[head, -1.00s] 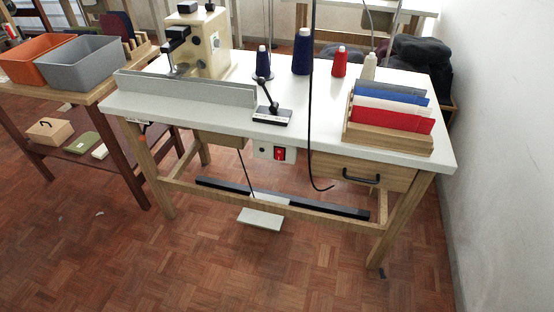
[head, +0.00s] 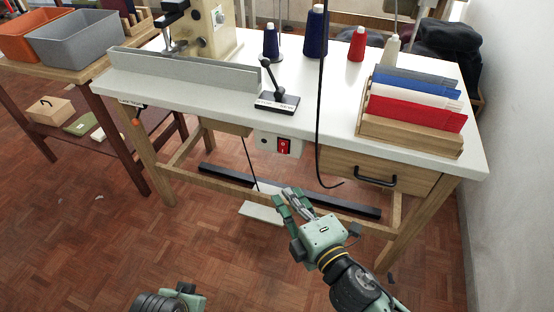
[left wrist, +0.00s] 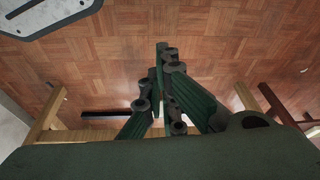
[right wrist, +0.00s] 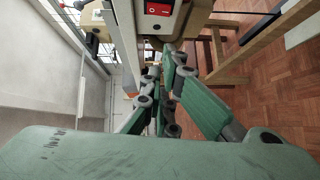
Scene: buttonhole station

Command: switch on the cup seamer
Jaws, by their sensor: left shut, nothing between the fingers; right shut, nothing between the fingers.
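My left arm shows only at the bottom edge of the head view; the left gripper (left wrist: 163,50) is shut and empty over the floor.
The table (head: 330,120) holds a grey fence (head: 185,75), thread cones and a wooden rack (head: 410,135) of coloured pieces. A black hooked cable (head: 319,120) hangs right of the switch. A drawer (head: 372,170) is at the right; a pedal (head: 262,213) is below.

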